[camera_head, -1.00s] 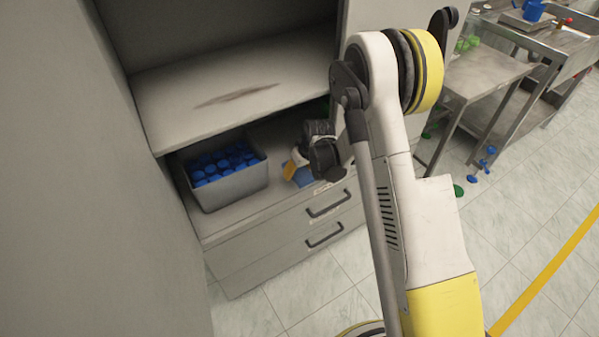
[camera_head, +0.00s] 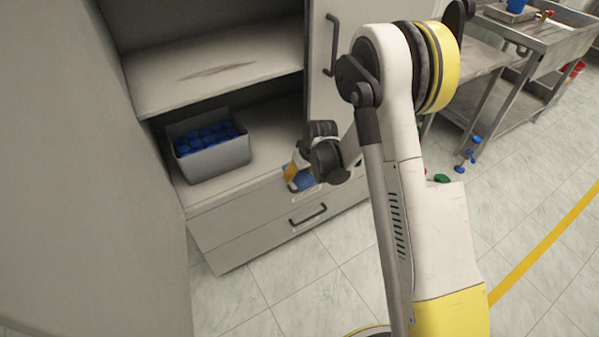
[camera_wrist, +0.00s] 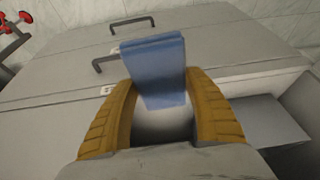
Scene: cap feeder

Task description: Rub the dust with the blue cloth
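My gripper (camera_wrist: 164,112) holds the blue cloth (camera_wrist: 155,68) between its two yellow-brown fingers in the wrist view. The cloth is folded and sticks out past the fingertips. In the head view the cloth (camera_head: 304,181) shows as a small blue patch below my wrist, in front of the cabinet's drawers. The dust (camera_head: 217,71) is a brown elongated smear on the upper shelf (camera_head: 165,95) of the open cabinet. My gripper is lower than that shelf, to its right and apart from it.
A grey bin (camera_head: 220,157) of blue caps stands on the lower surface under the shelf. The cabinet door (camera_head: 328,75) stands at the right of the opening. Drawer handles (camera_head: 308,215) stick out at the front. Several caps lie on the floor near a metal table (camera_head: 472,62).

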